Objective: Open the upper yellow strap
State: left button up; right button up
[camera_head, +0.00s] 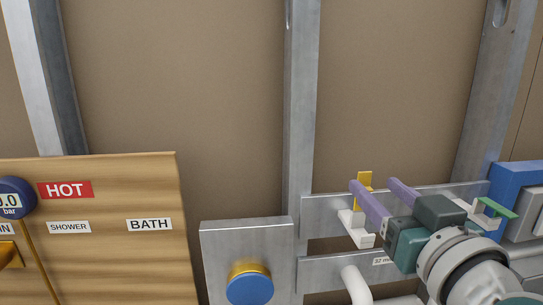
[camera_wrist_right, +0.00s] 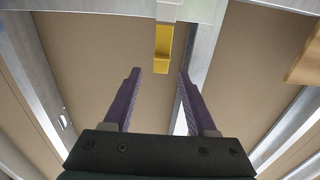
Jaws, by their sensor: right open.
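The upper yellow strap (camera_head: 364,180) stands upright at the upper metal rail, above a white bracket (camera_head: 357,229). It also shows in the right wrist view (camera_wrist_right: 163,48), hanging from the top edge of the picture at centre. My right gripper (camera_head: 373,185) has two purple fingers and is open and empty. In the wrist view the fingertips (camera_wrist_right: 159,72) are spread to either side of the strap's line, with the strap just beyond them. I cannot tell whether a finger touches it. My left gripper is not in view.
A green strap (camera_head: 495,208) and a blue box (camera_head: 515,178) lie to the right, near my right arm. A white pipe (camera_head: 356,285) rises below the strap. A grey panel with a blue-capped knob (camera_head: 249,289) and a wooden panel (camera_head: 110,262) stand left.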

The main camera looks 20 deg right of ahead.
aim_at(364, 176)
jog(key=p+x, duration=0.1)
jog(key=x, duration=0.7)
jog(key=shift+a, duration=0.1)
jog(key=shift+c, duration=0.4)
grip_shut()
